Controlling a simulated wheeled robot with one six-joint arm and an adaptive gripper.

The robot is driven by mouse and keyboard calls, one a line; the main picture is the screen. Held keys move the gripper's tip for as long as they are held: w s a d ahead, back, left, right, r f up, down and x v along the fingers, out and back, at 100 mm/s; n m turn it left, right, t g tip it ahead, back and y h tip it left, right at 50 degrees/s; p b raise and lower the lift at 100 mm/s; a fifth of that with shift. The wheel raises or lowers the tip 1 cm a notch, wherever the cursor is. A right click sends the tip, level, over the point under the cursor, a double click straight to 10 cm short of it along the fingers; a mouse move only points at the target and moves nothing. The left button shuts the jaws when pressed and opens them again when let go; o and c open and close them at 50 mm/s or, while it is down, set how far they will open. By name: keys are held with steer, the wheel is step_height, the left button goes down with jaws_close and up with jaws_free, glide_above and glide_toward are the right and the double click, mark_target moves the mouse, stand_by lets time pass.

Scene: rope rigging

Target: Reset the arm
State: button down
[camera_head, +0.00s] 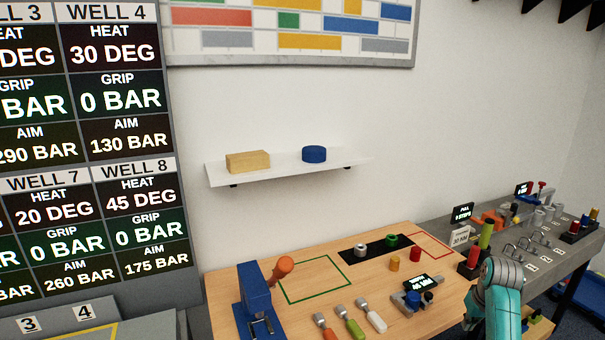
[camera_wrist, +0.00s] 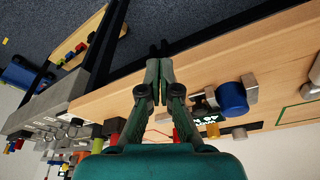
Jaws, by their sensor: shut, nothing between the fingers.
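My gripper (camera_wrist: 159,68) shows in the wrist view with its dark green fingers together and nothing between them. It is above the front edge of the wooden table (camera_wrist: 215,62), with dark floor beyond the fingertips. In the head view my teal arm (camera_head: 497,300) is at the lower right, in front of the gap between the wooden table and the grey table. The fingertips cannot be made out there.
A blue-knobbed device (camera_head: 412,300) stands on the wooden table left of my arm. Red and green cylinders (camera_head: 485,236) and the crowded grey table (camera_head: 582,254) are behind and right. Several handled tools (camera_head: 347,322) lie at the front. A blue press (camera_head: 255,295) stands left.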

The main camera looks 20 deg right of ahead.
steer(key=s+a+f+n+t+h, duration=0.1)
steer(key=s+a+f+t, duration=0.15)
steer(key=a+f, duration=1.35)
steer(key=s+a+f+n+t, duration=0.2)
steer(key=s+a+f+t, duration=0.15)
steer(key=s+a, duration=1.4)
steer(key=s+a+r+t, duration=0.2)
steer(key=s+a+r, duration=0.1)
steer(key=s+r, duration=0.3)
steer(key=s+a+r+n+t+y, duration=0.1)
steer(key=s+a+r+t, duration=0.1)
steer(key=s+a+r, duration=0.2)
steer(key=s+a+r+n+t+y, duration=0.1)
steer(key=s+a+r, duration=0.3)
steer(key=s+r, duration=0.6)
steer(key=shift+a+r+t, duration=0.25)
steer(key=shift+r+t, duration=0.35)
steer(key=shift+r, duration=0.3)
steer(key=shift+w, duration=0.1)
